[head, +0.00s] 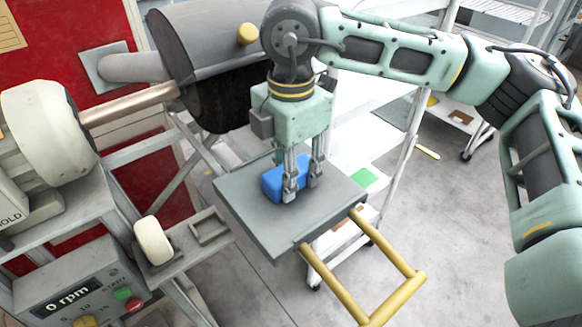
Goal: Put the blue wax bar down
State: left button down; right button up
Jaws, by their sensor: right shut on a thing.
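The blue wax bar (271,186) is a small bright blue block at the grey plate (265,219), near its middle. My right gripper (302,190) points straight down, shut on the bar, with its fingers partly covering the bar's right side. The bar's underside looks to be at the plate's surface, but I cannot tell whether it bears on it. My left gripper is not in view.
A yellow tubular handle (402,290) sticks out from the plate's front right. A dark cylindrical brush housing (205,60) stands behind. A buffing wheel (48,130) on a shaft and a control box reading 0 rpm (72,300) are at left.

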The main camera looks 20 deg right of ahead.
jog(key=shift+f, duration=0.1)
jog(key=o, duration=1.3)
jog(key=shift+c, duration=0.2)
notch_tip(320, 180, up, 12)
jog(key=b, duration=0.1)
